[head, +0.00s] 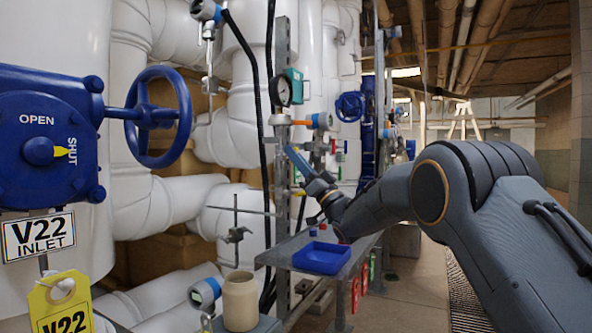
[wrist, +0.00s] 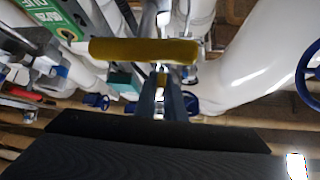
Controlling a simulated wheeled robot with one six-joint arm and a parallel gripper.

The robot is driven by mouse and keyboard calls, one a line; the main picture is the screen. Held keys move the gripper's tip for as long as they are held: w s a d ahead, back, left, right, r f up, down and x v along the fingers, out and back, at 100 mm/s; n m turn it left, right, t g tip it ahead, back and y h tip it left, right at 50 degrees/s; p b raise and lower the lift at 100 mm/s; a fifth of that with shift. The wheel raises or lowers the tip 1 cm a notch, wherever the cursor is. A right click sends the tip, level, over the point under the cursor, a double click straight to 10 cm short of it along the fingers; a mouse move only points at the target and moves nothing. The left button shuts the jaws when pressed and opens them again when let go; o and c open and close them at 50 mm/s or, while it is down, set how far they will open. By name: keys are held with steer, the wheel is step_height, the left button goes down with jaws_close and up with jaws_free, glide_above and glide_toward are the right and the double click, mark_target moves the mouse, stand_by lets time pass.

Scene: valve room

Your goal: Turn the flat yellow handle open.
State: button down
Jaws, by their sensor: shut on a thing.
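The flat yellow handle (wrist: 145,50) lies crosswise near the top of the wrist view, a long bar with rounded ends. My gripper (wrist: 161,80) reaches up to it from below, its two dark fingers close together at the bar's lower edge, right of the bar's middle. It is shut on the handle; the contact itself is partly hidden. In the head view my gripper (head: 302,170) is at the upright pipe beyond the bench, and the handle is too small and covered to make out clearly there.
A blue tray (head: 321,258) sits on a grey bench (head: 283,254) below my arm. A round gauge (head: 282,91) stands above on the pipework. At left are a blue valve box (head: 48,112) and blue handwheel (head: 181,119). The floor at right is mostly clear.

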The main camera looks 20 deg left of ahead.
steer(key=shift+a+f+n+g+y+b, duration=0.1)
steer(key=shift+n+g+y+b, duration=0.3)
steer(key=shift+n+g, duration=0.75)
steer(key=shift+f+n+g+y+b, duration=0.1)
steer(key=shift+n+g+b, duration=0.45)
steer(key=shift+n+g, duration=0.6)
steer(key=shift+n, duration=0.3)
steer(key=c, duration=1.8)
jaws_free()
steer(key=shift+s+a+r, duration=0.1)
steer(key=shift+c, duration=0.2)
steer(key=shift+d, duration=0.25)
steer(key=p+v, duration=0.1)
steer(key=v, duration=0.6)
steer(key=shift+f, duration=0.35)
